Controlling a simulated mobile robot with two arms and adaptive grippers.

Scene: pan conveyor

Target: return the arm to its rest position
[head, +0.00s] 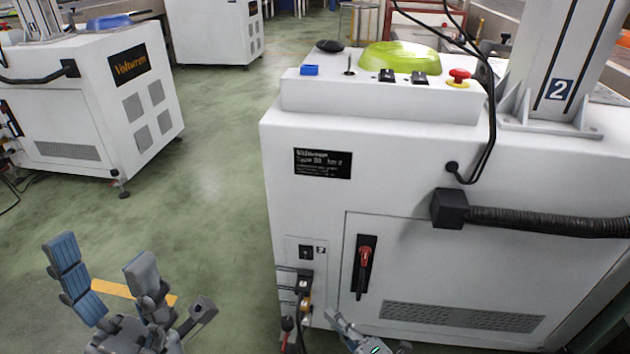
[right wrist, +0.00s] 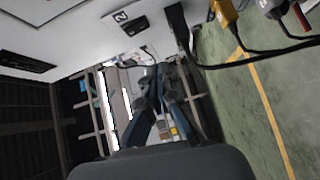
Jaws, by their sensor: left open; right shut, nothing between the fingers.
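My left gripper (head: 105,262) is at the lower left of the head view. Its blue-grey fingers point up and are spread apart over the green floor, with nothing between them. My right gripper (head: 345,330) only partly shows at the bottom edge of the head view, in front of the white machine cabinet (head: 400,195). In the right wrist view its dark fingers (right wrist: 160,78) run close together, with no object seen held between them. Most of the right arm is out of view.
Another white cabinet (head: 90,110) stands left, with free floor between.

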